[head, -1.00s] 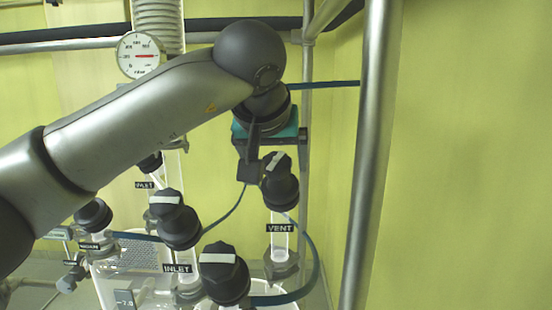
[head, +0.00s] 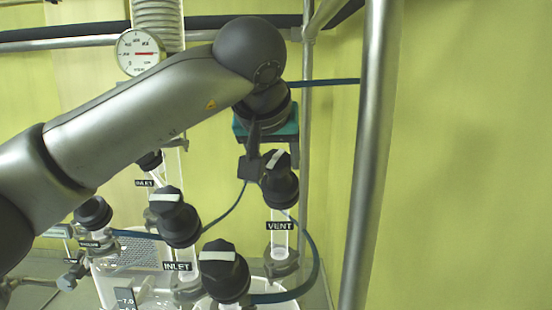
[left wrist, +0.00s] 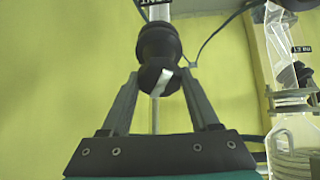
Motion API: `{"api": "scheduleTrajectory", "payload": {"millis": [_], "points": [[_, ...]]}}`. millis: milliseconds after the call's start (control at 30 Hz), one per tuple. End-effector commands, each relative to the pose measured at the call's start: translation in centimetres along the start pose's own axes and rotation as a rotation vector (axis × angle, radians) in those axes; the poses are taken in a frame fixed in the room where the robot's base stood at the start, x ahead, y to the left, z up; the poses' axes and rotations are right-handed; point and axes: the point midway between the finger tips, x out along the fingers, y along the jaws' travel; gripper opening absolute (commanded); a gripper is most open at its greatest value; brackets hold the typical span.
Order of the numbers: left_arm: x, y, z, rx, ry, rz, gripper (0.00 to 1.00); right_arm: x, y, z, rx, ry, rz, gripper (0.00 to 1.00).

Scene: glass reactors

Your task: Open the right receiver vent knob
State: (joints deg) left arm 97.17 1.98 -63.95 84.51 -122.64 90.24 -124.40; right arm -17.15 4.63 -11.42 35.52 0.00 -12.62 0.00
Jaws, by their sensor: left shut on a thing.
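The vent knob (head: 281,188) is black with a white stripe on its top. It sits on a glass tube above the black VENT label (head: 279,226), right of centre in the head view. My left gripper (head: 262,168) reaches it from above and behind, with its fingers partly hidden. In the left wrist view, the knob (left wrist: 160,48) hangs upside down between the two fingers of my left gripper (left wrist: 160,77). The fingers are shut on its striped end, and the stripe lies slanted. My right gripper is not in view.
Two INLET knobs (head: 175,220) stand left of the vent, one behind the other. Another striped black knob (head: 223,273) stands close in front. A metal post (head: 369,160) rises to the right. A dial gauge (head: 140,53) hangs at upper left. Free wall space lies right of the post.

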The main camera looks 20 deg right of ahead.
Motion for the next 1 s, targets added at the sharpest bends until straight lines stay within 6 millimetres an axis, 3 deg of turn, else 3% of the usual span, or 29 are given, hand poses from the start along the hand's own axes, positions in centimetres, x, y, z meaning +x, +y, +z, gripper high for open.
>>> {"api": "scheduleTrajectory", "payload": {"millis": [367, 1000], "points": [[0.0, 0.0, -0.1, -0.157, 0.004, -0.045, 0.06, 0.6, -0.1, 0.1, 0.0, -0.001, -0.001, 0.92], [-0.1, 0.0, -0.2, -0.733, 0.006, -0.2, 0.06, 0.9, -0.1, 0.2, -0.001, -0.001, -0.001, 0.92]]}}
